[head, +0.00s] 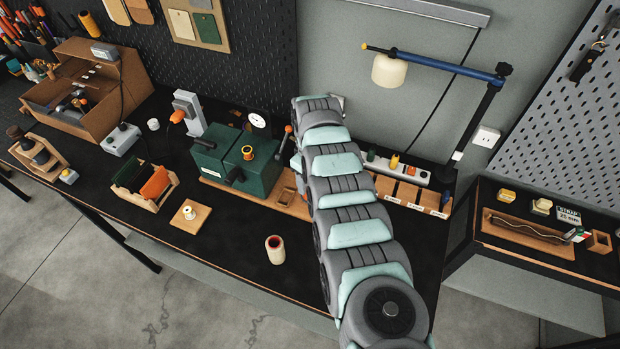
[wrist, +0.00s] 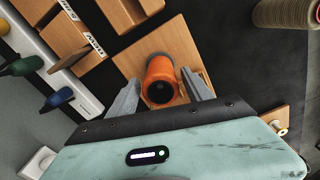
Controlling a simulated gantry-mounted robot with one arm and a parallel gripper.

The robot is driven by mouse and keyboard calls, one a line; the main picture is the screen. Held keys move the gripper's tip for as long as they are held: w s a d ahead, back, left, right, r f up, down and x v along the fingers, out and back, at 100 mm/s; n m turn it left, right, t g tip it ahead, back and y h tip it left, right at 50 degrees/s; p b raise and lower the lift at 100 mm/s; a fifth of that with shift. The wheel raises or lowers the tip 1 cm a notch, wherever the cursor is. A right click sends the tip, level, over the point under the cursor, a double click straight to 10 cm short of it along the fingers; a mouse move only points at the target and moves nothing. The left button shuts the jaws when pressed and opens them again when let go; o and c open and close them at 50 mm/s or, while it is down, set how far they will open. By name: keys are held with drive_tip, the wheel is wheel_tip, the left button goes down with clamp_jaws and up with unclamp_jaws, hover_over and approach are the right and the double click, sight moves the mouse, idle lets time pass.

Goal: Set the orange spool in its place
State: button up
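The orange spool (wrist: 162,78) stands on a wooden board (wrist: 190,48) in the wrist view, its round end with a dark hole facing the camera. My gripper (wrist: 160,82) is over the board with one grey finger on each side of the spool. Narrow gaps seem to show between the fingers and the spool, so the gripper looks open around it. In the head view my arm hides the gripper and the spool.
A white strip (wrist: 58,78) with green and blue pieces and labelled wooden blocks (wrist: 68,35) lie left in the wrist view. A tan spool (wrist: 285,12) is at upper right. A green machine (head: 213,155) stands left of my arm; the front bench is mostly clear.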

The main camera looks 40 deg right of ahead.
drive_tip(key=shift+o, duration=0.9)
drive_tip(key=shift+d+r, duration=0.1)
drive_tip(key=shift+r, duration=0.45)
wheel_tip(320, 180, up, 10)
drive_tip(key=shift+f, duration=0.15)
